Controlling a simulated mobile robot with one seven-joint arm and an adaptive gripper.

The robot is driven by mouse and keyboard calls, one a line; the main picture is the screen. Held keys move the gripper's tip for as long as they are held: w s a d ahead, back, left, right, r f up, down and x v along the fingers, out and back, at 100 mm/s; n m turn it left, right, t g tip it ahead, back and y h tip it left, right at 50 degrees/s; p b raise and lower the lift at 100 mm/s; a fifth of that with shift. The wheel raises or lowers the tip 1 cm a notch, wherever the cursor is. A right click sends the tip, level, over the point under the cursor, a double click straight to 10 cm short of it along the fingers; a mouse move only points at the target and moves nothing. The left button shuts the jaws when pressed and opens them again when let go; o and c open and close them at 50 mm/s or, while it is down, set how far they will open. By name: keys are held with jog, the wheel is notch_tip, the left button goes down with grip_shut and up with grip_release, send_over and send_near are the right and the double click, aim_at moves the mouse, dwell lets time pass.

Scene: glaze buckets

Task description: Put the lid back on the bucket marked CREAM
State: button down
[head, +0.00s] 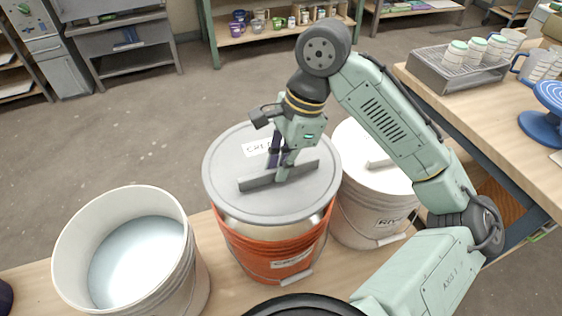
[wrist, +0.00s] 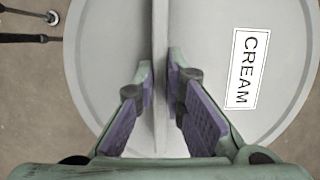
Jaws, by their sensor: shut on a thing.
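My gripper (head: 279,165) is shut on the upright bar handle (wrist: 160,95) of a round grey lid (head: 228,170). The lid carries a white label reading CREAM (wrist: 243,68). In the head view the lid is roughly level over an orange bucket (head: 265,245) with a pale upper band, and hides its opening. I cannot tell whether the lid touches the rim. The orange bucket's front label (head: 291,258) is too small to read. An open off-white bucket (head: 183,268) to the left holds pale bluish-white content; no label shows on it.
A white bucket with a lid on (head: 355,215) stands close on the right of the orange one. The buckets stand on a wooden surface (head: 225,290). A workbench (head: 425,92) at right holds a grey tray with cups (head: 460,72). Open floor lies behind the buckets.

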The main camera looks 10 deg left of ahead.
notch_tip(320, 180, down, 3)
jog(key=b, duration=0.3)
jog(key=shift+f, duration=0.15)
jog(key=shift+f+b, duration=0.5)
jog(key=shift+f, duration=0.45)
jog(key=shift+w, duration=0.1)
jog(key=shift+p, duration=0.5)
jog(key=shift+p+x, duration=0.65)
jog(key=shift+x, duration=0.25)
dwell(1.6)
jog(key=shift+d, duration=0.1)
jog(key=c, duration=1.6)
grip_release()
jog(key=shift+o, duration=0.6)
